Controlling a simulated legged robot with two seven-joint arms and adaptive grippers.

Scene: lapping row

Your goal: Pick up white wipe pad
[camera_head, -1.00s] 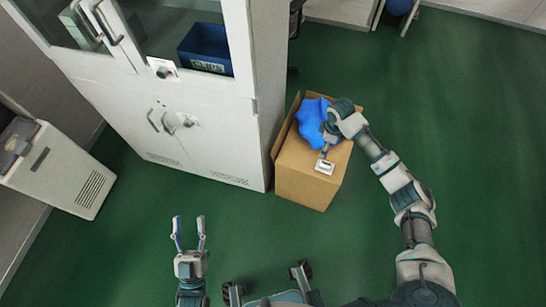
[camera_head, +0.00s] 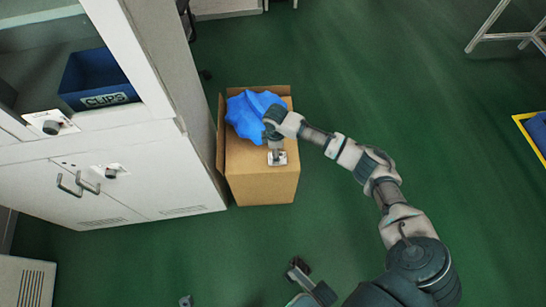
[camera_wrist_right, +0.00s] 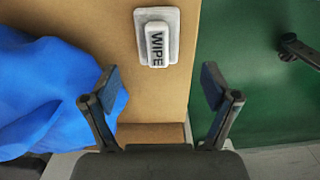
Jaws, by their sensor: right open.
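The white wipe pad (camera_wrist_right: 143,40), with a block marked WIPE on it, lies on the cardboard box (camera_wrist_right: 90,20). In the head view the pad (camera_head: 282,160) shows just below my right gripper (camera_head: 276,147), near the front of the box top (camera_head: 262,188). In the right wrist view my right gripper (camera_wrist_right: 161,84) is open and empty. The pad is beyond its fingertips, roughly in line with the gap between them, with no contact visible. Only a small tip of my left gripper (camera_head: 185,301) shows at the bottom edge of the head view.
A crumpled blue cloth or bag (camera_head: 252,112) lies on the box beside the pad. A white cabinet (camera_head: 130,165) with a blue CLIPS bin (camera_head: 98,80) stands close left of the box. Green floor (camera_head: 400,100) is open to the right.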

